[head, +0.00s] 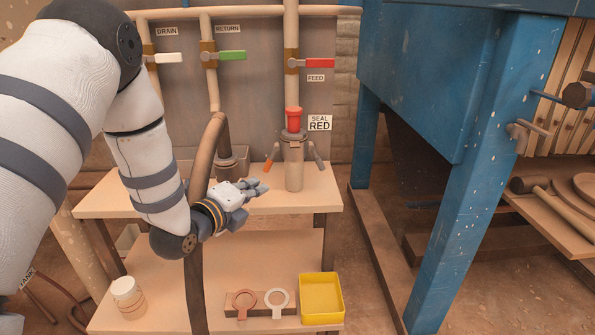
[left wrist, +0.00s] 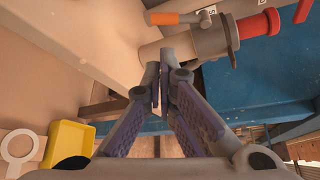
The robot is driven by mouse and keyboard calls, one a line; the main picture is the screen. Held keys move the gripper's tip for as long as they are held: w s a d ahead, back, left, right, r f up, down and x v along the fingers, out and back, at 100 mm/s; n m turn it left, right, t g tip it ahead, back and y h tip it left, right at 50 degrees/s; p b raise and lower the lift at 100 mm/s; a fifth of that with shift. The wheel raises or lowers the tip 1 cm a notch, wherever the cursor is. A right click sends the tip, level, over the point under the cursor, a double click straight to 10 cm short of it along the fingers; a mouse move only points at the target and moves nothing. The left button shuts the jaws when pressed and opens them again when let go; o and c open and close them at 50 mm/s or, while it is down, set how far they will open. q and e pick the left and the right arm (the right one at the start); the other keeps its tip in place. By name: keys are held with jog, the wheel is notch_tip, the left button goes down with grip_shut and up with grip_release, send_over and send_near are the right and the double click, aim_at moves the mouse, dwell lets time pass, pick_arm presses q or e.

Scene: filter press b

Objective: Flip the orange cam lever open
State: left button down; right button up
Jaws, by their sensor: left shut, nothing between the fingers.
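The orange cam lever (head: 271,157) hangs at the left side of a grey coupling (head: 294,136) on an upright tan pipe with a red cap (head: 293,117). It shows in the left wrist view (left wrist: 172,18) near the top, on the coupling (left wrist: 212,40). A grey lever (head: 318,157) sits on the coupling's right side. My left gripper (head: 262,189) is shut and empty, to the left of the pipe and a little below the orange lever in the head view. Its closed fingertips also show in the left wrist view (left wrist: 157,72), apart from the lever. My right gripper is not in view.
The shelf bench (head: 320,190) carries the pipe. A yellow tray (head: 321,297), two ring gaskets (head: 277,299) and a white jar (head: 127,293) are on its lower shelf. Valve handles line the back panel. A blue frame (head: 455,220) stands at right.

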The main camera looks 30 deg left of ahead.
aim_at(270, 160)
pick_arm(q)
jog(key=b+x, duration=0.1)
jog(key=x, duration=0.7)
jog(key=shift+w+f+b, duration=0.35)
jog(key=shift+b, duration=0.05)
jog(key=shift+w+r, duration=0.1)
jog(key=shift+w, duration=0.25)
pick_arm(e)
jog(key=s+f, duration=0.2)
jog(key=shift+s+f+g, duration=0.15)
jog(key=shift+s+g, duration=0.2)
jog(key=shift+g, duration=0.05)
pick_arm(q)
jog(key=shift+w+a, duration=0.1)
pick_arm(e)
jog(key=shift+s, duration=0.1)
